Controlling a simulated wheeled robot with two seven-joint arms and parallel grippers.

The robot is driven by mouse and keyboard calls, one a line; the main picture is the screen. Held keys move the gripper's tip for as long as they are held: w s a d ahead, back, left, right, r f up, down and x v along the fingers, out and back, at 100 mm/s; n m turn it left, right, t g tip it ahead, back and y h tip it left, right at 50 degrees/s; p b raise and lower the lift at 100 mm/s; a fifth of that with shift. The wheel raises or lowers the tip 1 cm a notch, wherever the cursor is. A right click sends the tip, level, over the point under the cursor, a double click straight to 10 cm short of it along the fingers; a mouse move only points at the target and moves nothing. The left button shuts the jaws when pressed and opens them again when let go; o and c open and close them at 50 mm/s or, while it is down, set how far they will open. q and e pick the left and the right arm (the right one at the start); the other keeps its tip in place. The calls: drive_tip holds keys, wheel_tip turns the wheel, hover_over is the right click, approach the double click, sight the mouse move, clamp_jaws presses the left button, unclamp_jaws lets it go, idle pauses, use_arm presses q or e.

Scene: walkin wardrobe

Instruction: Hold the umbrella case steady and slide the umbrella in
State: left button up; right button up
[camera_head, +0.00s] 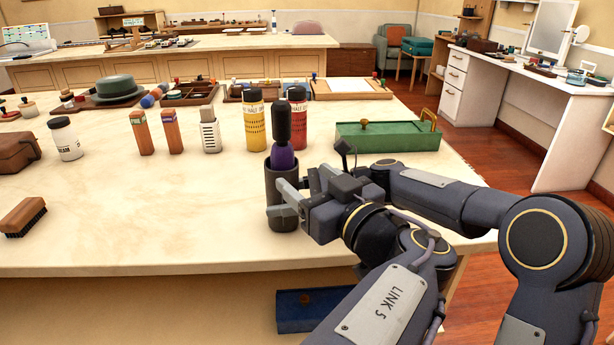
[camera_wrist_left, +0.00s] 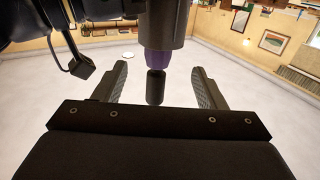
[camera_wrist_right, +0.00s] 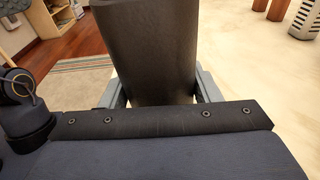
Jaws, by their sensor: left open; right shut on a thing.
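The umbrella has a black handle (camera_head: 281,122) and a purple folded part (camera_head: 283,158). It stands upright with its lower end hidden inside the dark case (camera_head: 285,222), a cylinder on the near part of the table. My right gripper (camera_head: 285,202) is shut on the case from its right side; the right wrist view shows the case (camera_wrist_right: 150,50) between its fingers. My left gripper (camera_wrist_left: 160,68) is open, its fingers on either side of the umbrella's handle (camera_wrist_left: 155,88) in the left wrist view. I cannot make it out in the head view.
A yellow bottle (camera_head: 255,125) and a red bottle (camera_head: 298,130) stand just behind the umbrella. A green box (camera_head: 388,137) lies behind my right gripper. The near table (camera_head: 150,225) is clear between the brush (camera_head: 24,217) and the case.

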drive_tip(key=o, duration=1.1)
drive_tip(key=shift+d, duration=0.15)
